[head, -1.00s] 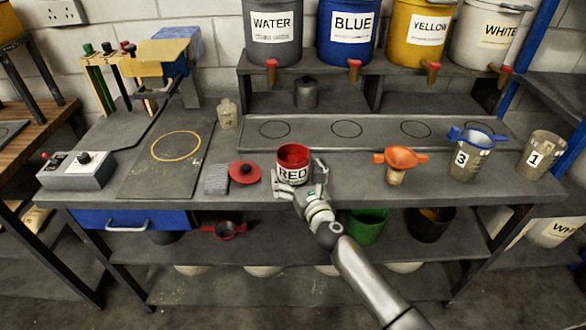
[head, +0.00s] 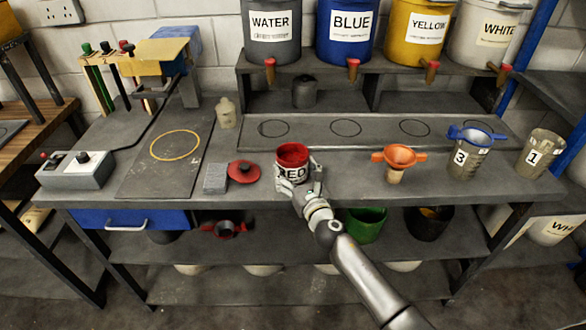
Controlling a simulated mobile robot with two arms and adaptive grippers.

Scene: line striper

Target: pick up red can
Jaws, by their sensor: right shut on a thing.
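The red can (head: 293,156) has a red inside and a white band lettered RED. It is at the front middle of the grey workbench (head: 345,185) in the head view. My right gripper (head: 297,184) comes in from the front right and is shut on the can's near lower side. Its fingers hide the can's lower part, so I cannot tell whether the can touches the bench. My left gripper is not in view.
A red lid (head: 244,172) and a grey block (head: 215,178) lie left of the can. An orange funnel (head: 398,157) and cups with a blue funnel (head: 476,136) stand to the right. Labelled buckets (head: 344,30) stand on the back shelf. A control box (head: 77,169) sits far left.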

